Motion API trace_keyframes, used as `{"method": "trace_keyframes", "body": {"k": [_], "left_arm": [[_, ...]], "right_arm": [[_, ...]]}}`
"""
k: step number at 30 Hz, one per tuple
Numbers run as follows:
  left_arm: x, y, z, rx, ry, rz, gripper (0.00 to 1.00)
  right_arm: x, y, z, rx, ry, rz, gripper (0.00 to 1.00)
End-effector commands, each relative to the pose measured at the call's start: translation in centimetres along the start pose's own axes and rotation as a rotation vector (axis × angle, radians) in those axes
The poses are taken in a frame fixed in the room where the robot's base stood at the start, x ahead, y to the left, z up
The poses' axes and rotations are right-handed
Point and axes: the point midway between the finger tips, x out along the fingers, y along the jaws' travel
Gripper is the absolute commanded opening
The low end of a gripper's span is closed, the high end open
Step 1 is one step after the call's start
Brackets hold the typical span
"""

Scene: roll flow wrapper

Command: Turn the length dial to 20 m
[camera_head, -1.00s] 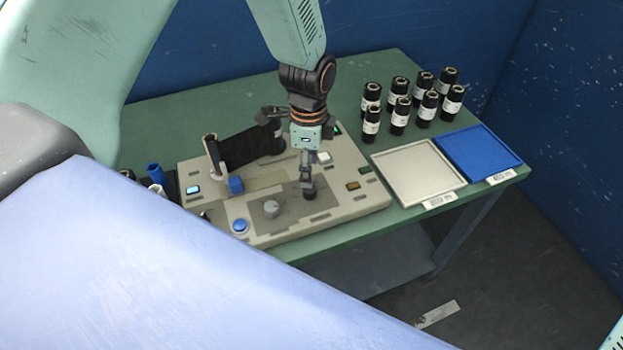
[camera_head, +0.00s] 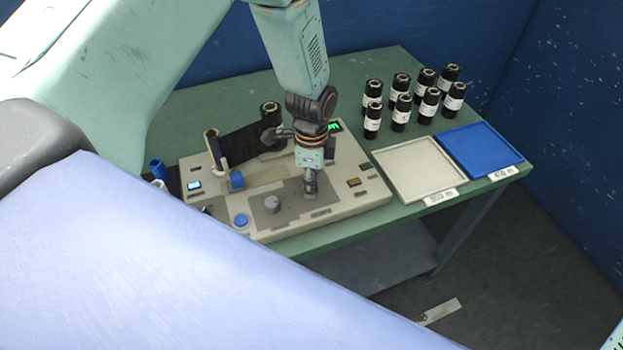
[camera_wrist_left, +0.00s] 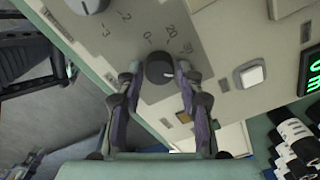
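The length dial (camera_wrist_left: 158,68) is a dark round knob with a pale pointer mark on its right side, on the beige panel of the machine (camera_head: 340,207). In the left wrist view, printed marks including 0 and 20 lie around its far side. My left gripper (camera_wrist_left: 160,72) is down over the dial, with one finger on each side of it. The fingers are spread and close to the knob; I cannot tell whether they touch it. In the head view my left gripper (camera_head: 310,186) hides the dial.
A second, grey knob (camera_head: 272,204) and a blue button (camera_head: 241,220) are left of my gripper. A black film roll (camera_head: 250,142) is mounted behind. A white tray (camera_head: 388,157), a blue tray (camera_head: 452,137) and several black rolls (camera_head: 403,112) stand to the right.

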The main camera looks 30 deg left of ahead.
Motion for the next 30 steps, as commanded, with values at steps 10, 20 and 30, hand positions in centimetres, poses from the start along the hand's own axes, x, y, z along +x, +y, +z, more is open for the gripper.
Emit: {"method": "trace_keyframes", "body": {"k": [10, 20, 30], "left_arm": [[0.0, 0.0, 0.0, 0.0, 0.0, 0.001, 0.05], [-0.1, 0.0, 0.0, -0.027, 0.0, 0.001, 0.0], [-0.2, 0.0, 0.0, -0.235, 0.0, 0.001, 0.0]], "right_arm": [[0.0, 0.0, 0.0, 0.0, 0.0, 0.0, 0.4], [-0.2, 0.0, 0.0, 0.0, 0.0, 0.0, 0.4], [-1.1, 0.0, 0.0, 0.0, 0.0, 0.0, 0.4]]}}
